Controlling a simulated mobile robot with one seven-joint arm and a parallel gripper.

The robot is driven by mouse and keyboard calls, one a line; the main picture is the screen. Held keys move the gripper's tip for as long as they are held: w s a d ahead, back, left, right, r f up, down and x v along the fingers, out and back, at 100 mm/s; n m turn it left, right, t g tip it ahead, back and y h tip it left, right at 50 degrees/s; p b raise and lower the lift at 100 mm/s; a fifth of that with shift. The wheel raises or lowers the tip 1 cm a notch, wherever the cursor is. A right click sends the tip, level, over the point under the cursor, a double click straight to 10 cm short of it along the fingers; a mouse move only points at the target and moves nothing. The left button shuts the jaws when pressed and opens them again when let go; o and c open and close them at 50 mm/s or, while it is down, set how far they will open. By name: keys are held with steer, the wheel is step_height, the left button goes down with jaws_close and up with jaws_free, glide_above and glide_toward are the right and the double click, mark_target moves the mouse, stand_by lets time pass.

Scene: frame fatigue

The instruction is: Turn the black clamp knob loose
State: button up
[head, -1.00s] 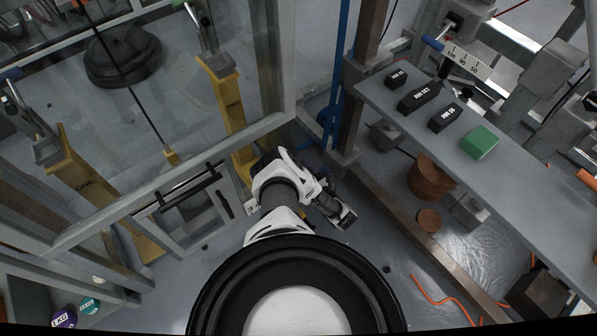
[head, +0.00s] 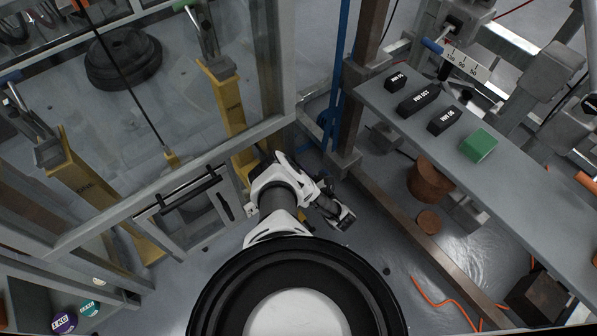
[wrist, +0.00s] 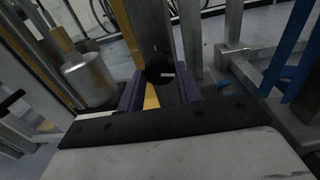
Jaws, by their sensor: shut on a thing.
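In the wrist view the black clamp knob (wrist: 160,73), a round dark piece with a small pale mark, sits at the front of a grey upright post (wrist: 150,25). My gripper (wrist: 159,88) has its two purplish fingers on either side of the knob and is shut on it. The fingers reach forward from a dark mounting plate. How far the knob is turned cannot be told. In the head view the knob and my fingertips cannot be made out; my white and black arm covers that area beside the guarded frame (head: 215,150).
A grey shelf (head: 520,190) at the right carries black labelled blocks (head: 419,98) and a green block (head: 479,146). A blue upright (head: 341,60) and brown post (head: 368,45) stand close beyond my arm. In the wrist view a metal cylinder (wrist: 88,75) stands at the left.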

steer(key=n+h+p, duration=0.1)
steer(key=n+p, duration=0.7)
steer(key=n, duration=1.1)
steer(key=shift+s+r, duration=0.1)
steer(key=shift+s, duration=0.05)
steer(key=shift+n, duration=0.4)
stand_by(0.3)
steer(key=o, duration=1)
